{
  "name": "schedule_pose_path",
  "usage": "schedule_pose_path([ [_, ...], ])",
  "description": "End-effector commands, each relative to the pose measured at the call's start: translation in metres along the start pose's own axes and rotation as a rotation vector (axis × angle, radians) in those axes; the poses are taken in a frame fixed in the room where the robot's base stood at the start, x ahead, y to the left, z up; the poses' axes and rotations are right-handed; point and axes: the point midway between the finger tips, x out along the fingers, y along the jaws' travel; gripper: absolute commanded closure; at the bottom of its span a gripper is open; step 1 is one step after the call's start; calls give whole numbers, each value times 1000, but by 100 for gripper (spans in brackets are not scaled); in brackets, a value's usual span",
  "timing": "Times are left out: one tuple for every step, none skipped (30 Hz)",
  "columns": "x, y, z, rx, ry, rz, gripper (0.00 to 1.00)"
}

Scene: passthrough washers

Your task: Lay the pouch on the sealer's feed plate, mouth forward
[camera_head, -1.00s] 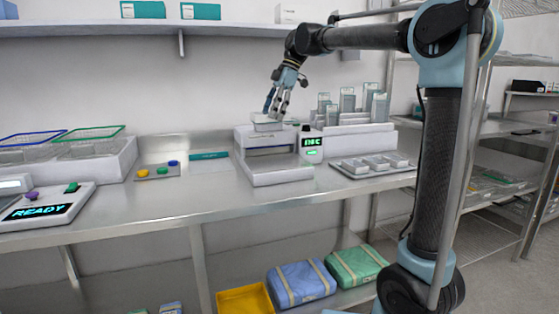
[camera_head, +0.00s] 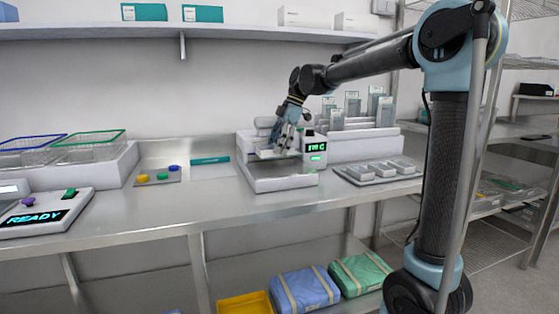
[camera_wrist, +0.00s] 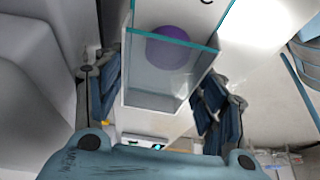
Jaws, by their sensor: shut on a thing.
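The sealer (camera_head: 247,150) is a white machine on the steel bench, with a lit green display at its right. Its flat feed plate (camera_head: 284,185) juts out at the front. My gripper (camera_head: 281,148) points down over the plate, in front of the sealer's upper body. It is shut on the pouch (camera_head: 270,154), which shows as a pale flat piece above the plate. In the wrist view the pouch (camera_wrist: 152,90) is clear, with teal edge bands and a purple round thing inside, between the two fingers. I cannot tell whether the pouch touches the plate.
A tray of pale packs (camera_head: 376,173) lies right of the sealer, with a rack of upright pouches (camera_head: 355,105) behind. At left are a READY console (camera_head: 45,218), wire baskets (camera_head: 90,147) and a small tray of coloured pieces (camera_head: 158,177). The bench front is clear.

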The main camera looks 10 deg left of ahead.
Motion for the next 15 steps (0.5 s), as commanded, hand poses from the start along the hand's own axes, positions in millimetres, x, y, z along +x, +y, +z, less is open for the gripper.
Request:
schedule_pose_path([
  [3, 0, 1, 0, 0, 0, 61],
  [4, 0, 2, 0, 0, 0, 61],
  [5, 0, 2, 0, 0, 0, 61],
  [6, 0, 3, 0, 0, 0, 61],
  [8, 0, 3, 0, 0, 0, 61],
  [11, 0, 4, 0, 0, 0, 61],
  [13, 0, 6, 0, 0, 0, 61],
  [16, 0, 7, 0, 0, 0, 61],
  [21, 0, 9, 0, 0, 0, 61],
  [25, 0, 10, 0, 0, 0, 61],
  [29, 0, 12, 0, 0, 0, 61],
  [34, 0, 14, 0, 0, 0, 61],
  [38, 0, 16, 0, 0, 0, 61],
  [41, 0, 17, 0, 0, 0, 61],
  [43, 0, 18, 0, 0, 0, 61],
])
